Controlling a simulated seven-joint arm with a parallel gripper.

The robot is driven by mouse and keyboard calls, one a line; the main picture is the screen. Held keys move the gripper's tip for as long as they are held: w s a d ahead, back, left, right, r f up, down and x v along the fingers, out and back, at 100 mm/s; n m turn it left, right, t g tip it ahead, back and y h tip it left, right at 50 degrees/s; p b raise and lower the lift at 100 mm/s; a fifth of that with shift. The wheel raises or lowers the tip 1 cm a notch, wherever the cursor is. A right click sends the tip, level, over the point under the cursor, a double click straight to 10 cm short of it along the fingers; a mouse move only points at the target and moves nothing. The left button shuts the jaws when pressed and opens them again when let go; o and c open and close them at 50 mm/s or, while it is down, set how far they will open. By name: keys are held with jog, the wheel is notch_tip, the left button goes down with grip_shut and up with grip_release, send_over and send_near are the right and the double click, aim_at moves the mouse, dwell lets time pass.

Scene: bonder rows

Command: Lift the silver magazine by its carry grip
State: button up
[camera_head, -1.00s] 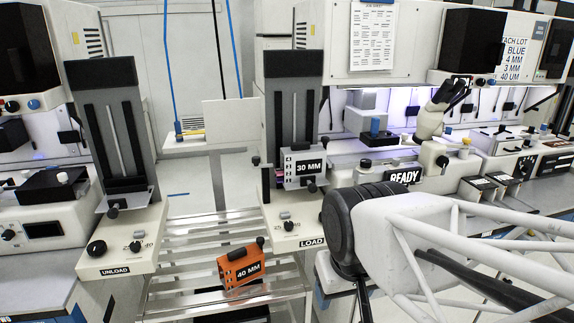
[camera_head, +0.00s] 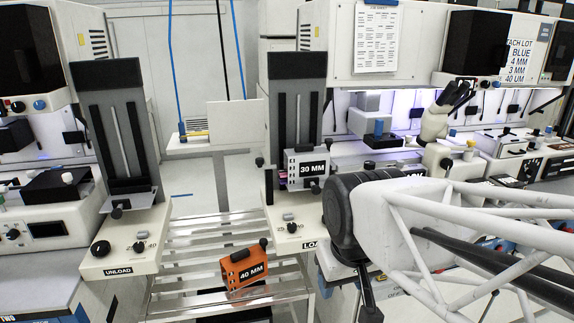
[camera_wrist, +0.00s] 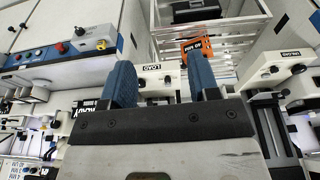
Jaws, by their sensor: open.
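The silver magazine (camera_head: 308,170), marked 30 MM, sits upright at the load station in front of a dark upright slide. A dark knob shows on its lower right side; I cannot clearly make out its carry grip. In the wrist view, my gripper (camera_wrist: 161,82) has its two blue fingers wide apart with nothing held between them. I cannot pick out the silver magazine there. In the head view, my arm covers the area right of and below the magazine, and the fingers are not clearly seen.
An orange magazine (camera_head: 243,270), marked 40 MM, stands on the slatted metal rack (camera_head: 205,245) below; it also shows in the wrist view (camera_wrist: 197,50). The unload station (camera_head: 125,250) is at left. A microscope (camera_head: 440,115) and bench equipment stand at right.

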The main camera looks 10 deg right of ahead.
jog(key=w+d+r+n, duration=0.2)
jog(key=w+r+n, duration=0.15)
jog(key=w, duration=0.75)
jog(key=w+d+r+n+g, duration=0.1)
jog(key=w+r+n, duration=0.3)
jog(key=w, duration=0.8)
jog(key=w+d+r+n, duration=0.2)
jog(key=w+r, duration=0.3)
jog(key=w, duration=0.6)
jog(key=n+g, duration=0.2)
jog(key=n, duration=0.6)
send_over(306, 144)
jog(key=f, duration=0.6)
jog(key=shift+s+f, duration=0.2)
jog(key=shift+f, duration=0.05)
jog(key=shift+w+f, duration=0.15)
jog(key=shift+w, duration=0.2)
jog(key=shift+f, duration=1.3)
